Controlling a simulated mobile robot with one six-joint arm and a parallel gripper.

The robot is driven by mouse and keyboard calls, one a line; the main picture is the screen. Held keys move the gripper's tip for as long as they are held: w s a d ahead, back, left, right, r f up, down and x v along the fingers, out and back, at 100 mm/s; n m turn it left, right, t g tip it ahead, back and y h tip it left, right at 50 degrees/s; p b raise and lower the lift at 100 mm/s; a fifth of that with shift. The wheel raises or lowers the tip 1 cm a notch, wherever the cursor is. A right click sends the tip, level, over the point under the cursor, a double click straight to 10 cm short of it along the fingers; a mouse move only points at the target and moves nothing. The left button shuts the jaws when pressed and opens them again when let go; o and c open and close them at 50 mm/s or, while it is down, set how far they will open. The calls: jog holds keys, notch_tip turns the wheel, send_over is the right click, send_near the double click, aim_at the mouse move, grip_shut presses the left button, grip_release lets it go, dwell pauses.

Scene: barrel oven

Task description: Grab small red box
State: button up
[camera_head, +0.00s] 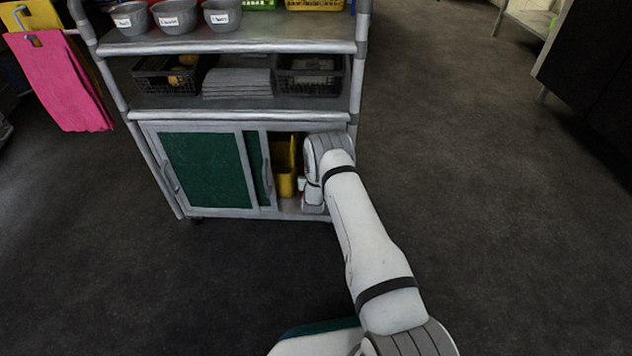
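I cannot make out a small red box in this view. My arm reaches into the open right part of the low cabinet (233,213) under the trolley. Its wrist end (313,195) is at the right of the opening, close to the right-hand frame. The fingers of my gripper are hidden or too small to tell, so I cannot see whether they hold anything. The arm covers much of the opening's right side.
Inside the cabinet, a yellow container (285,183) stands just left of my wrist. The green sliding doors (205,170) are on the left. Above are black baskets (308,80), a grey stack (237,83) and grey bowls (222,16). The floor (490,200) at right is clear.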

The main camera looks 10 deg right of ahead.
jog(key=shift+w, duration=0.1)
jog(key=shift+c, duration=0.3)
grip_shut()
